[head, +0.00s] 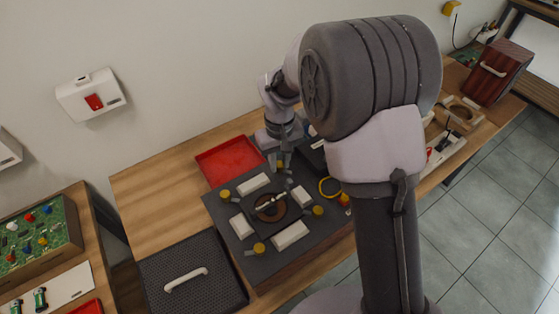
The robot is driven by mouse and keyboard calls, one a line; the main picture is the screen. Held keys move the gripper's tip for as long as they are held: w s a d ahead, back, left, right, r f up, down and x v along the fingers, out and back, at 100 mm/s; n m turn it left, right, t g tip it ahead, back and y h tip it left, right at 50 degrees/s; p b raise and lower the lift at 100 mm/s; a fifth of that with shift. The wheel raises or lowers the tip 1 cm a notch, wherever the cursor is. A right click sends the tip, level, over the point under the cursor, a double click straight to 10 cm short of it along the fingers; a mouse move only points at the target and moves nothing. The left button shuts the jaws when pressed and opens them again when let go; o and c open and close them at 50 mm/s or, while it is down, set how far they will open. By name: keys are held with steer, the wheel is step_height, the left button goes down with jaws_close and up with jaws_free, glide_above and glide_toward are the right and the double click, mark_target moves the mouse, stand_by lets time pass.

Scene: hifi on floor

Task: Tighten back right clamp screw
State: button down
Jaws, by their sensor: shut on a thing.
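A dark square fixture plate (222,213) lies on the wooden table, with a round brown part (270,209) at its centre and white blocks (290,236) around it. Yellow-topped clamp screws stand at its corners: back left (225,194), front right (318,211) and front left (259,248). The back right clamp screw (281,164) is directly below my gripper (281,154). My gripper points down and is shut on this screw. The fingertips are small and partly merge with the screw, so its seating cannot be seen.
A red tray (229,160) lies just left of my gripper. A dark mesh lid with a white handle (187,280) is at front left. A yellow ring (330,187) lies right of the clamps. My arm hides the table's right middle. Bare wood (150,200) shows at left.

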steer(key=m, duration=0.4)
steer(key=shift+m, duration=0.3)
steer(key=m+b, duration=0.1)
steer(key=m, duration=0.2)
steer(key=shift+m, duration=0.3)
steer(key=m, duration=0.4)
steer(key=shift+b, duration=0.4)
steer(key=shift+m+b, duration=0.35)
steer(key=shift+m, duration=1.65)
steer(key=c, duration=1.2)
jaws_free()
